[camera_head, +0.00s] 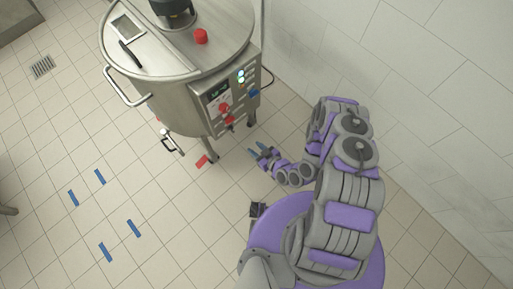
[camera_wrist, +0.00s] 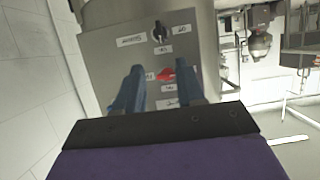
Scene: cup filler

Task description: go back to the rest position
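My arm is folded, purple and grey, at the right of the head view. My gripper (camera_head: 258,151) has blue fingers that point toward the steel machine (camera_head: 160,90). In the wrist view the two fingers of my gripper (camera_wrist: 160,95) stand apart with nothing between them, so it is open and empty. Behind them is the machine's control panel (camera_wrist: 110,55), with a black knob (camera_wrist: 159,33), a red knob (camera_wrist: 166,75) and white labels. The fingers look apart from the panel; the exact gap cannot be told.
Blue floor marks (camera_head: 100,177) and a red floor mark (camera_head: 201,162) lie on the tiles. A tiled wall (camera_head: 430,90) rises on the right, close to my arm. A floor drain (camera_head: 42,67) is at the upper left.

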